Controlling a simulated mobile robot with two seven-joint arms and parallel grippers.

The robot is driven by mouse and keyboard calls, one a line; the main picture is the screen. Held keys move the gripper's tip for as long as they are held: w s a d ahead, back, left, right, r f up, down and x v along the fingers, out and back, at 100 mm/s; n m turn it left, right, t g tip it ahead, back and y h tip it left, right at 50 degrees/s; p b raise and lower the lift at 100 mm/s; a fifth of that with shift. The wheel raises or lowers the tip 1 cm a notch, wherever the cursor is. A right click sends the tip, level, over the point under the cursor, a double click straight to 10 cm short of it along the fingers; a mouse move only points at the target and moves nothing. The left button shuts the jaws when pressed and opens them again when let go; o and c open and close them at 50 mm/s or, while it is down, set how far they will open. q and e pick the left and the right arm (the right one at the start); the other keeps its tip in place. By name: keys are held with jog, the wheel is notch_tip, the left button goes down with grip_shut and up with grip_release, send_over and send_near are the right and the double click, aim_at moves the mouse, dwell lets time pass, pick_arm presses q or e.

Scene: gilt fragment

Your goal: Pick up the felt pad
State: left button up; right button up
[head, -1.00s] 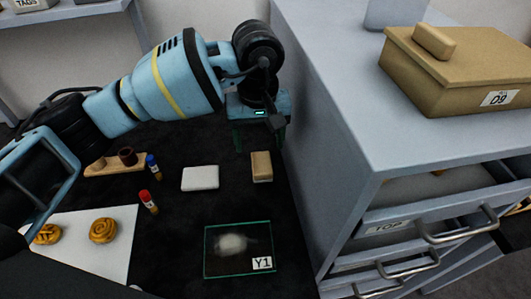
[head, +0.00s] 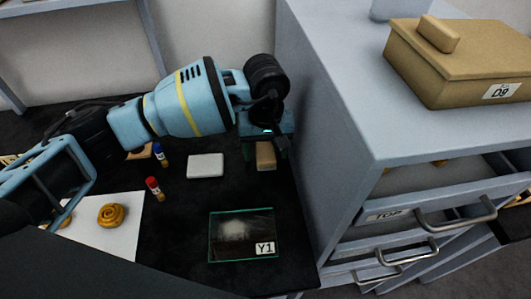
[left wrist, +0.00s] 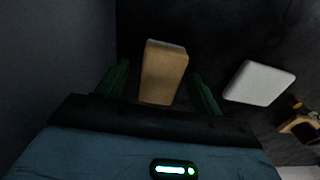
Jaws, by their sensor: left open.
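The felt pad appears to be the tan rectangular block (head: 265,157) on the dark tabletop beside the grey cabinet; its far end is hidden by my left gripper (head: 265,150) in the head view. In the left wrist view the tan block (left wrist: 163,75) lies between the two green fingers of my open left gripper (left wrist: 159,74), with gaps on both sides. I cannot tell how far the fingertips are above the table. A white flat block (head: 206,166) lies apart to its left in the head view. My right gripper is not in view.
The grey cabinet (head: 325,150) rises close on the right, with open drawers and a tan lidded box (head: 450,75) on top. A glass plate marked Y1 (head: 225,250) lies in front. Red-capped (head: 154,189) and blue-capped (head: 160,154) vials stand to the left.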

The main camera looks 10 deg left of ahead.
aim_at(266, 150)
pick_arm(q)
jog(key=shift+f, duration=0.1)
jog(key=c, duration=1.1)
jog(key=shift+o, duration=0.2)
jog(key=shift+r, duration=0.6)
notch_tip(266, 150, up, 2)
jog(key=shift+r+b, duration=0.25)
jog(key=shift+b, duration=0.1)
jog(key=s+d, duration=0.1)
jog(key=s, duration=0.4)
jog(key=s+d+r, duration=0.1)
jog(key=s+d, duration=0.1)
jog(key=s, duration=0.3)
jog(key=s+d+b, duration=0.1)
jog(key=s+d, duration=0.1)
jog(key=s, duration=0.3)
jog(key=shift+s+d+r, duration=0.1)
jog(key=shift+d+r, duration=0.05)
